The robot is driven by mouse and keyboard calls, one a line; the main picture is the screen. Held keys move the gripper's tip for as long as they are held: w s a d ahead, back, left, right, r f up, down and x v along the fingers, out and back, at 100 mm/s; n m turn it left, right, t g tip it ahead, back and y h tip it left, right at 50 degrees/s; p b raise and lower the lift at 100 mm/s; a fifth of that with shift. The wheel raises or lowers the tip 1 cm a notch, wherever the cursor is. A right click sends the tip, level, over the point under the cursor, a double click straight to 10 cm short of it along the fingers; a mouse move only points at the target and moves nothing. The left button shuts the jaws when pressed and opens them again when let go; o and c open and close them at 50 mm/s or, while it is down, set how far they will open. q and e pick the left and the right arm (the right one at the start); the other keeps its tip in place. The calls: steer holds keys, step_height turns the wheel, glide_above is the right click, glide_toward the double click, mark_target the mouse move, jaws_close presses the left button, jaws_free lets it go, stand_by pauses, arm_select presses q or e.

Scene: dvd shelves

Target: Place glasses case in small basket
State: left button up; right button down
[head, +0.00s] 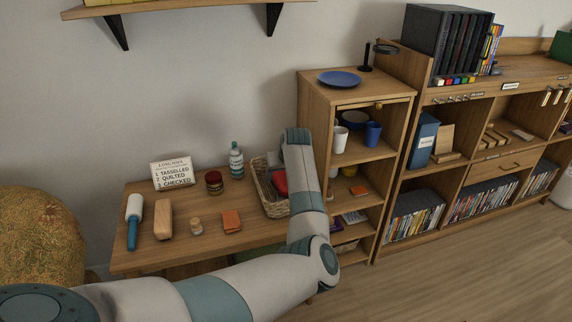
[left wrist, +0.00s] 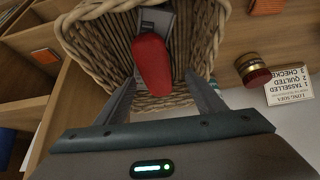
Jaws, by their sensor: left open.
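A red elongated case (left wrist: 152,62), which looks like the glasses case, is at the wicker basket (left wrist: 92,50). In the head view the red case (head: 280,182) shows inside the basket (head: 268,204), partly hidden by my arm. My left gripper (left wrist: 158,82) is open, with a finger on either side of the red case's near end. I cannot tell whether the fingers touch it. A grey object (left wrist: 155,20) lies in the basket beyond the red case. My right gripper is not in view.
The basket stands at the right end of the wooden table (head: 205,248), beside a shelf unit (head: 318,92). A bottle (head: 236,160), a jar (head: 214,182), a sign (head: 172,173), an orange item (head: 231,220) and a wooden block (head: 163,218) stand to its left.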

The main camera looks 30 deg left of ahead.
arm_select(q)
steer(key=v, duration=0.8)
steer(key=shift+r+p, duration=0.25)
steer(key=shift+p, duration=0.05)
steer(key=shift+s+d+f, duration=0.1)
